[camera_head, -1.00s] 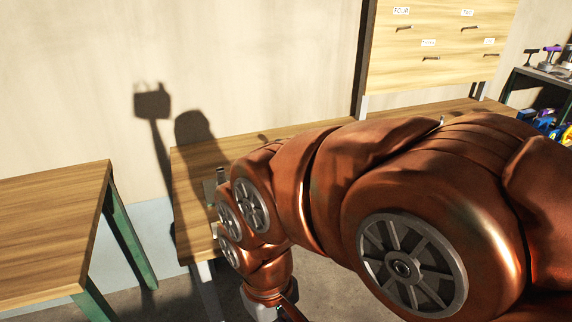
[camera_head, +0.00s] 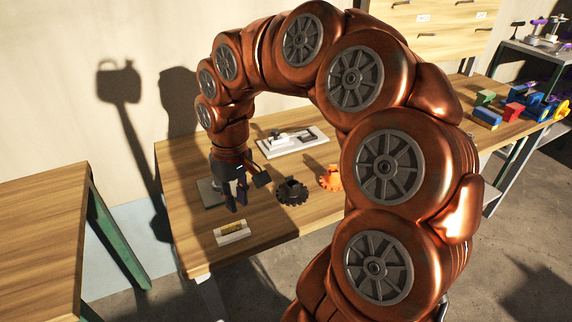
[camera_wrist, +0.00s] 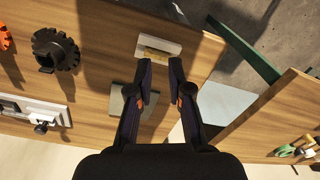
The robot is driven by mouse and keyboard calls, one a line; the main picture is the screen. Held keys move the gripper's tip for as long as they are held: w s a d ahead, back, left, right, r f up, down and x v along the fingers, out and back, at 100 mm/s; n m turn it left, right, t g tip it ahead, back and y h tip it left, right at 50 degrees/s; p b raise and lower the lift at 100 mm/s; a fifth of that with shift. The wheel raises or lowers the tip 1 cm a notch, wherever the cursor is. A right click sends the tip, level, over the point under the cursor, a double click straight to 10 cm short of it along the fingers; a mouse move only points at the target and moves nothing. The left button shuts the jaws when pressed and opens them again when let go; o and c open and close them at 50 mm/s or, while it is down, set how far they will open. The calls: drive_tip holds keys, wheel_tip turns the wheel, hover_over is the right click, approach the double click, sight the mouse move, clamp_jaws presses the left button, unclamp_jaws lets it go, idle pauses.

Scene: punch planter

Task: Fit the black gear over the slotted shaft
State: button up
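The black gear (camera_head: 292,191) lies on the wooden table, apart from my gripper and to its right. It also shows at the upper left of the wrist view (camera_wrist: 66,52). My gripper (camera_head: 236,203) points down over the table, left of the gear. In the wrist view its two fingers (camera_wrist: 160,63) stand apart with nothing held between them. A grey plate (camera_head: 207,193) lies behind my gripper and shows partly between the fingers in the wrist view (camera_wrist: 124,102).
An orange gear (camera_head: 329,179) is right of the black gear. A white base with a mechanism (camera_head: 291,142) stands behind. Coloured blocks (camera_head: 487,117) lie far right. A second table (camera_head: 40,215) is at left.

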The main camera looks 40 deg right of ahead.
drive_tip(key=w+d+f+m, duration=0.25)
drive_tip(key=w+d, duration=0.25)
drive_tip(key=d, duration=0.6)
drive_tip(key=m, duration=0.1)
hover_over(287, 186)
wheel_tip(287, 186, down, 4)
drive_tip(key=shift+w+d+r+p, duration=0.1)
drive_tip(key=shift+r+p, duration=0.15)
drive_tip(key=shift+p, duration=0.1)
drive_tip(key=shift+f, duration=0.35)
drive_tip(key=shift+f+p, duration=1)
drive_tip(key=shift+f, duration=2.4)
clamp_jaws()
